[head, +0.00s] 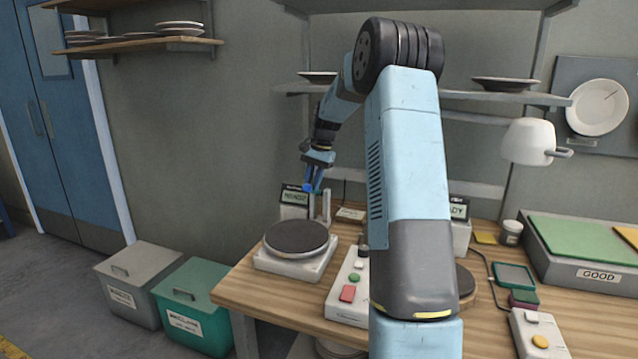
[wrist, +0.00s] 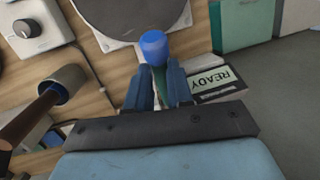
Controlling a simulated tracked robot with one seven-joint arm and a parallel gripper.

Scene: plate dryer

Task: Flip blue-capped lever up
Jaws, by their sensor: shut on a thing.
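The blue-capped lever shows in the wrist view as a round blue cap (wrist: 155,45) on a short stem, near the edge of a dark round plate. My gripper (wrist: 158,76) has its two blue fingers on either side of the stem, just below the cap, and is shut on the lever. In the head view my gripper (head: 314,176) is at the back left of the bench, pointing down, with the blue cap (head: 307,188) at its tips. The lever's base is hidden, and I cannot tell its exact tilt.
A dark round plate on a white base (head: 290,266) stands in front of my gripper. A READY display (wrist: 213,83) is close beside the fingers. A button box (head: 347,291) stands on the bench.

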